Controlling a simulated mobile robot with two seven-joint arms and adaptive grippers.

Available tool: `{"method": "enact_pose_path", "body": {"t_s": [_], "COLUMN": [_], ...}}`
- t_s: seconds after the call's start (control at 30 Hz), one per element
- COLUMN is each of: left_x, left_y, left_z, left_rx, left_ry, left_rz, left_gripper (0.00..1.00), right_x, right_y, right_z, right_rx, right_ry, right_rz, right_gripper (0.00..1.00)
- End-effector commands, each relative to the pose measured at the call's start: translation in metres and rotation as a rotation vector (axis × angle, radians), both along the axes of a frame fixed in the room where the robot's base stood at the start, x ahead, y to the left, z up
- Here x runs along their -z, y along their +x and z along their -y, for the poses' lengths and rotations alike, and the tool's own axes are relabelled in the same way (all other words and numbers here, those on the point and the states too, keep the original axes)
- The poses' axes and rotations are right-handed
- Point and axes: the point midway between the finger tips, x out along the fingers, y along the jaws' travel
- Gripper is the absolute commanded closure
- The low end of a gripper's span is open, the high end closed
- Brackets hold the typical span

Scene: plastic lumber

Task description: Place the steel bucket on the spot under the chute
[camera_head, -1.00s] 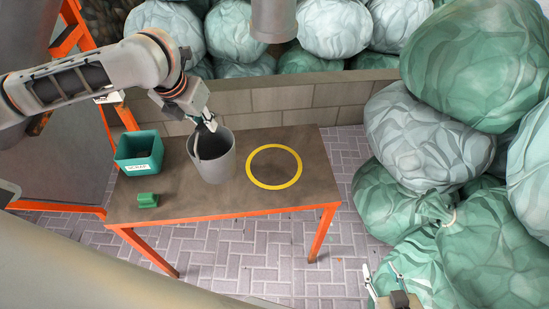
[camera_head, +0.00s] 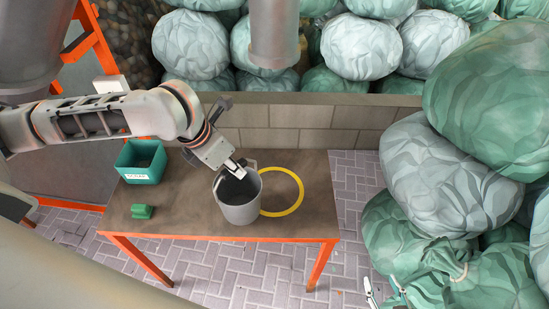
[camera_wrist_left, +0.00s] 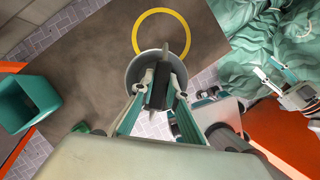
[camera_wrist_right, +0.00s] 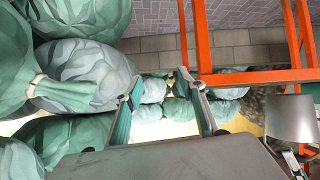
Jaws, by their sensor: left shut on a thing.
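The steel bucket (camera_head: 240,208) is grey and upright, over the front part of the table. My left gripper (camera_head: 236,168) is shut on its rim or handle; I cannot tell which. In the right wrist view the bucket (camera_wrist_right: 291,118) shows upside down with a gap to the table edge, so it appears lifted. The yellow ring (camera_head: 302,192) on the tabletop lies just right of and behind the bucket, partly covered by it in the head view. The grey chute (camera_head: 274,35) hangs above, behind the ring. My right gripper (camera_wrist_right: 158,88) is open and empty, away from the table.
The brown table (camera_head: 165,215) with orange frame also carries a green bin (camera_head: 141,177) and a small green block (camera_head: 142,212) at its left. A block wall (camera_head: 300,115) stands behind. Large green and pale bags (camera_head: 440,175) are piled at right.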

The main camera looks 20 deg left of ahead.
Motion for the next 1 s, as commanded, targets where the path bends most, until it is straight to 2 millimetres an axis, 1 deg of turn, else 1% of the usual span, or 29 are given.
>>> {"method": "enact_pose_path", "body": {"t_s": [0.03, 0.3, 0.4, 0.5, 0.8, 0.9, 1.0], "left_x": [-0.002, -0.001, -0.001, -0.001, -0.001, 0.017, 0.031], "left_y": [0.012, 0.069, 0.088, 0.101, 0.12, 0.118, 0.118], "left_z": [0.008, 0.04, 0.049, 0.056, 0.067, 0.065, 0.066], "left_rx": [0.001, -0.001, -0.002, -0.001, -0.001, -0.003, -0.002], "left_ry": [-0.001, -0.002, -0.001, 0.0, 0.0, 0.001, -0.001], "left_rz": [0.001, 0.0, 0.001, 0.0, 0.0, -0.004, -0.003], "left_gripper": [1.0, 1.0, 1.0, 1.0, 1.0, 1.0, 1.0], "right_x": [0.001, 0.008, 0.007, 0.007, 0.006, 0.007, 0.007], "right_y": [-0.001, -0.005, -0.005, -0.004, -0.004, -0.004, -0.004], "right_z": [0.001, 0.007, 0.009, 0.01, 0.01, 0.009, 0.008], "right_rx": [0.0, 0.007, 0.011, 0.014, 0.015, 0.014, 0.013], "right_ry": [-0.001, -0.012, -0.014, -0.015, -0.014, -0.012, -0.012], "right_rz": [-0.004, -0.022, -0.022, -0.021, -0.021, -0.021, -0.021], "right_gripper": [0.6, 0.6, 0.6, 0.6, 0.6, 0.6, 0.6]}}
